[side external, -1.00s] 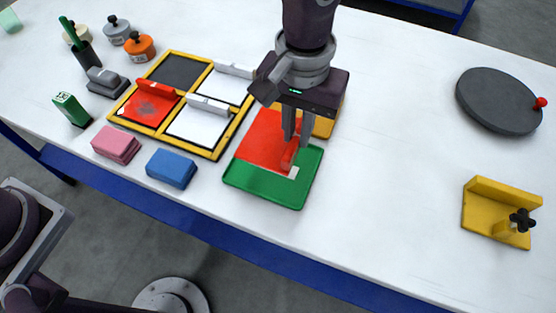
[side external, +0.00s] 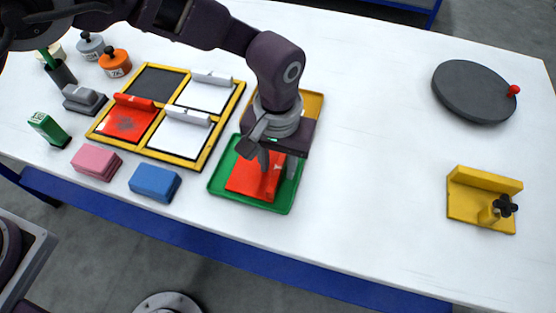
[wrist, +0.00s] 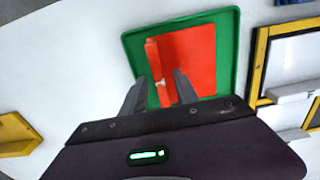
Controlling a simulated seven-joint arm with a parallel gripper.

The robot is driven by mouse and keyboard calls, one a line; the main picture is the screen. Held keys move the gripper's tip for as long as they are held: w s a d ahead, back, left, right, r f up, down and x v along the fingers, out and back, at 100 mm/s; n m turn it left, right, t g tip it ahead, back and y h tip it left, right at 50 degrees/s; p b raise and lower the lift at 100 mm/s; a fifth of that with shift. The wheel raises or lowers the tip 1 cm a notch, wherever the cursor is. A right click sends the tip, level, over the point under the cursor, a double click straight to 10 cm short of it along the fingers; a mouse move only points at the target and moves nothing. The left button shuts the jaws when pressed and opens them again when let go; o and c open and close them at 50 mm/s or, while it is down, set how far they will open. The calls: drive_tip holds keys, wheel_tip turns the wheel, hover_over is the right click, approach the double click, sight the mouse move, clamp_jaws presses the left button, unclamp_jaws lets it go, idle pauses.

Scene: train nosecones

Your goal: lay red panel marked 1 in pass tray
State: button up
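The red panel (side external: 245,178) lies in the green tray (side external: 226,192), inside its rim as far as I can see. Its raised red handle bar (side external: 271,182) faces up; no number is legible. The wrist view also shows the panel (wrist: 195,50) in the green tray (wrist: 228,70), with the handle bar (wrist: 153,55) along one side. My gripper (side external: 278,172) is low over the tray. Its fingers (wrist: 160,80) are spread, one on each side of the handle bar, with gaps between. My wrist hides the tray's far side in the side view.
A yellow tray (side external: 313,103) sits behind my gripper. A yellow-framed rack (side external: 196,165) at left holds white panels and another, smudged red panel (side external: 128,123). Pink (side external: 97,161) and blue (side external: 155,181) blocks lie in front. The table's middle right is clear, before a dark turntable (side external: 470,92) and yellow bracket (side external: 478,205).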

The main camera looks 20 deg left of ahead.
wheel_tip(320, 180, up, 12)
drive_tip(key=a+r+t+h, duration=0.1)
drive_tip(key=a+r, duration=1.1)
drive_tip(key=a, duration=0.3)
drive_tip(key=s+a+t+y, duration=0.1)
drive_tip(key=s+a+t, duration=0.3)
drive_tip(key=s+a, duration=1.2)
drive_tip(key=shift+s+r+t, duration=0.25)
drive_tip(key=shift+s+t, duration=0.05)
drive_tip(key=shift+s, duration=0.9)
